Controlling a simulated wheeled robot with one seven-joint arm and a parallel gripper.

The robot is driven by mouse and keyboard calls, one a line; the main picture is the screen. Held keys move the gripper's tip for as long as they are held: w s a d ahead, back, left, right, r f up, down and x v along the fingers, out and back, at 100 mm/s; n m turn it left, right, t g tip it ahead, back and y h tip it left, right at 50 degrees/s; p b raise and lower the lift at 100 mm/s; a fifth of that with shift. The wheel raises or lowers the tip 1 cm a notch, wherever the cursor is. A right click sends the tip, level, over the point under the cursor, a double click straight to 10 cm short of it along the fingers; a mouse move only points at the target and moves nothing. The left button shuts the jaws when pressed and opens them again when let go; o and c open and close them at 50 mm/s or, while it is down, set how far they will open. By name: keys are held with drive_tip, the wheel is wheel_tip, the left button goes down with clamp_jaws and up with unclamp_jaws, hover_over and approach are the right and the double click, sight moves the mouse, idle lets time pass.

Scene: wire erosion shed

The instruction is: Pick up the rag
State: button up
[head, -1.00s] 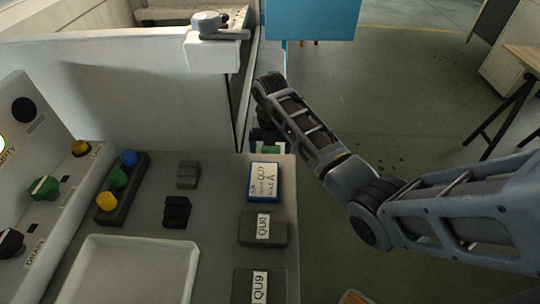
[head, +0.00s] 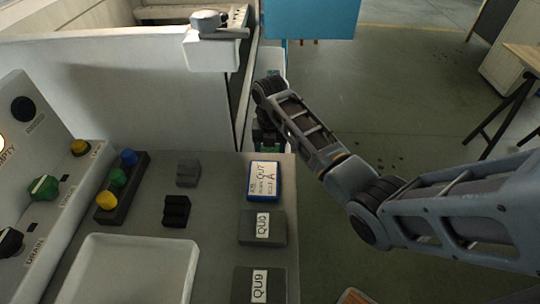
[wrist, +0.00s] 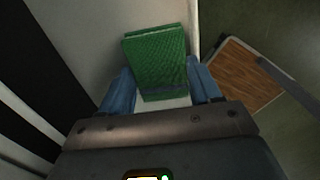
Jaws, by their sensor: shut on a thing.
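The rag (wrist: 155,55) is a green, textured, folded cloth. In the wrist view it sits between the two blue fingers of my gripper (wrist: 160,90), which is shut on it. A pale surface shows behind and below the rag. In the head view my gripper (head: 267,140) is small and dark beyond the far edge of the grey console, partly hidden by it. The rag can hardly be made out there.
The grey console top (head: 215,180) holds a white tray (head: 125,270), labelled blocks such as the blue-edged one (head: 264,182), and coloured buttons. A white wall (head: 120,90) stands behind it. A wood-topped piece (wrist: 240,75) is at right in the wrist view. Open floor lies right.

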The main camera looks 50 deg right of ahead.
drive_tip(key=shift+r, duration=0.1)
drive_tip(key=shift+r, duration=0.6)
wheel_tip(320, 180, up, 3)
drive_tip(key=shift+f, duration=0.1)
drive_tip(key=s+d+r, duration=0.1)
drive_tip(key=d+r, duration=0.1)
drive_tip(key=d, duration=0.1)
drive_tip(key=s+d+r, duration=0.2)
drive_tip(key=d, duration=0.2)
drive_tip(key=s+d+r, duration=0.2)
drive_tip(key=d+r, duration=0.1)
drive_tip(key=shift+d, duration=0.3)
drive_tip(key=shift+f, duration=0.1)
drive_tip(key=o, duration=0.4)
drive_tip(key=c, duration=0.3)
